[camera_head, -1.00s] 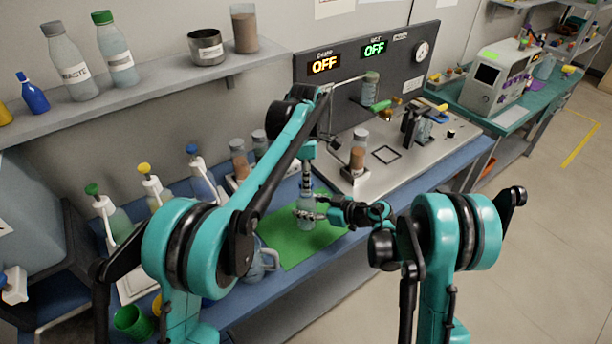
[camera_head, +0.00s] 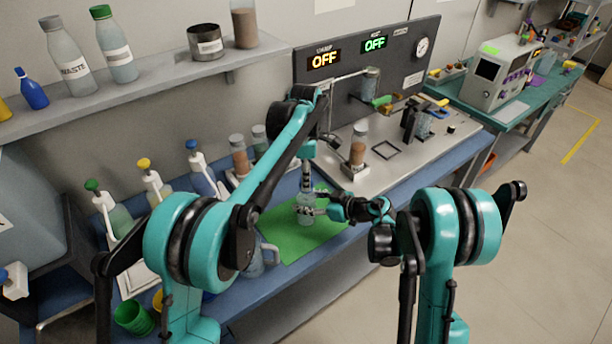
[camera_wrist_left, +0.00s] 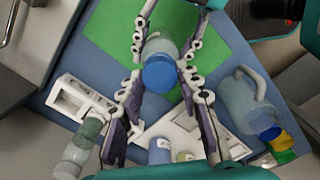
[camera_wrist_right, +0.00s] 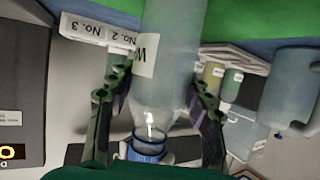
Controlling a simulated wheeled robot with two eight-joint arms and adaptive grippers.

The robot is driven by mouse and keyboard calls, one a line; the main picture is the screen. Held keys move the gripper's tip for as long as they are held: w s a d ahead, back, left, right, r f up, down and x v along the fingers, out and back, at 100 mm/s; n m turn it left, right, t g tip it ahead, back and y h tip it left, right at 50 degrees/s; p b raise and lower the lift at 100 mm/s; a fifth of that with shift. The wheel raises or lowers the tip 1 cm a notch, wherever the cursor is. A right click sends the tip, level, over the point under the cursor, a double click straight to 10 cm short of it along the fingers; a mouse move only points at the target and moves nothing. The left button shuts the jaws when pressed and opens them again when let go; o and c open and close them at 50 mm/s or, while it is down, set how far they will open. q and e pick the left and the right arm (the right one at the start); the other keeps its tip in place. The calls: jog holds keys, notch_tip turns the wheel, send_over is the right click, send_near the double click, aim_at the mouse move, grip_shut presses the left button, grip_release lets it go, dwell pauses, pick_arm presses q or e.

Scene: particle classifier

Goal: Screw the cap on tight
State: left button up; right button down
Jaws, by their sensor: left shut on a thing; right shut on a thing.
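A clear bottle (camera_head: 306,215) stands upright over the green mat (camera_head: 285,240). In the right wrist view the bottle (camera_wrist_right: 172,60) appears upside down, with part of a label showing. My right gripper (camera_wrist_right: 155,95) is shut around its body from the side. A blue cap (camera_wrist_left: 159,73) sits at the bottle's mouth; its blue rim also shows at the neck in the right wrist view (camera_wrist_right: 148,145). My left gripper (camera_head: 307,188) points straight down from above, shut on the cap. How tightly the cap sits cannot be told. The fingers partly hide cap and bottle.
A jug with a handle (camera_wrist_left: 248,105) stands beside the mat. Several wash bottles (camera_head: 150,180) line the left of the bench. A jar of brown powder (camera_head: 358,146) stands on the metal panel behind. The mat around the bottle is mostly clear.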

pick_arm(q)
jog(key=shift+f, duration=0.3)
